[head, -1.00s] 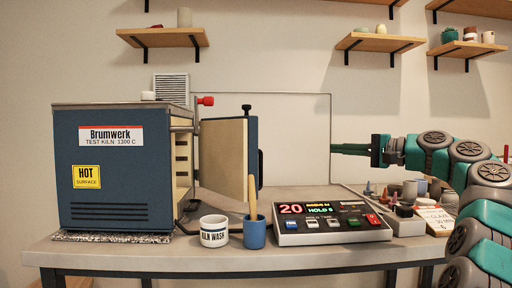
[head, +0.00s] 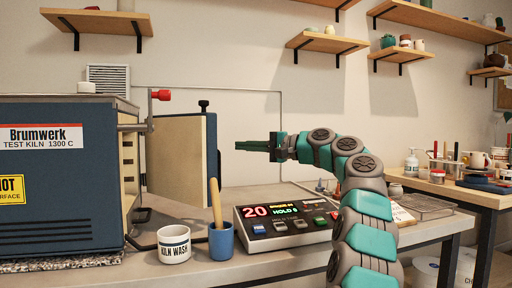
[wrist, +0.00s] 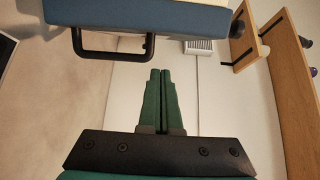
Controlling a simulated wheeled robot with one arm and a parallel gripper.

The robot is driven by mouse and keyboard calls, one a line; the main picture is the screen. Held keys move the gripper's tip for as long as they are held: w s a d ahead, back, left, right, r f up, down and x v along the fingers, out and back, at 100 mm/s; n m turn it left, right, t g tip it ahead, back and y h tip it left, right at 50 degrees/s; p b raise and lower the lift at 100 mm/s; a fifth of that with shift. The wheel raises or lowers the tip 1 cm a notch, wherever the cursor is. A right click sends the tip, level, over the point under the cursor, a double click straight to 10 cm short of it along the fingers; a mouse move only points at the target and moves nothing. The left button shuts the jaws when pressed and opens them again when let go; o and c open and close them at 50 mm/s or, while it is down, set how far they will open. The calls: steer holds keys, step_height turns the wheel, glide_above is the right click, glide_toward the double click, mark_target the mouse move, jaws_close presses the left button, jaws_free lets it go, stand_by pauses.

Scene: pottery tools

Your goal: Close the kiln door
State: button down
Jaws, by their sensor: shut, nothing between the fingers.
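The kiln (head: 60,190) is a blue box at the left of the head view, its right side open on a pale interior. Its door (head: 182,165) stands swung open to the right, blue on its edge and cream inside. The door's dark handle (head: 214,165) is on its right side; in the wrist view the black loop handle (wrist: 112,55) hangs from the blue door (wrist: 150,20) at the top. My gripper (head: 237,146) is shut and empty, pointing left, a little right of the door and apart from it. Its green fingertips (wrist: 160,72) lie close to the handle in the wrist view, without clear contact.
A kiln wash cup (head: 174,246) and a blue cup (head: 221,243) with a wooden-handled tool stand in front of the door. The controller (head: 285,221) sits right of them, below my arm. A red-knobbed lever (head: 161,95) rises at the kiln's opening.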

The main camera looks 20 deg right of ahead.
mark_target(203, 148)
steer(key=a+b, duration=0.2)
steer(key=a, duration=0.3)
steer(key=shift+s+a, duration=0.15)
steer(key=shift+a, duration=0.15)
stand_by(0.5)
steer(key=shift+s+a, duration=0.1)
steer(key=shift+s+a+m+t+h+b, duration=0.4)
steer(key=shift+s+a+t+b, duration=0.1)
steer(key=shift+s+a+b, duration=0.3)
steer(key=shift+s+a+m+t+h+b, duration=0.3)
steer(key=shift+s+a+m+t+h, duration=0.15)
steer(key=shift+s+a, duration=0.3)
steer(key=shift+s+a+m+t+h+b, duration=0.35)
steer(key=shift+s+a+h, duration=0.25)
steer(key=shift+a, duration=0.2)
steer(key=s+a+m+t+h+p, duration=0.2)
steer(key=s+a+m+h+p, duration=0.1)
steer(key=a, duration=0.9)
steer(key=shift+s+a+m+t+h+p, duration=0.35)
steer(key=shift+s+h+p, duration=0.5)
steer(key=shift+s, duration=0.5)
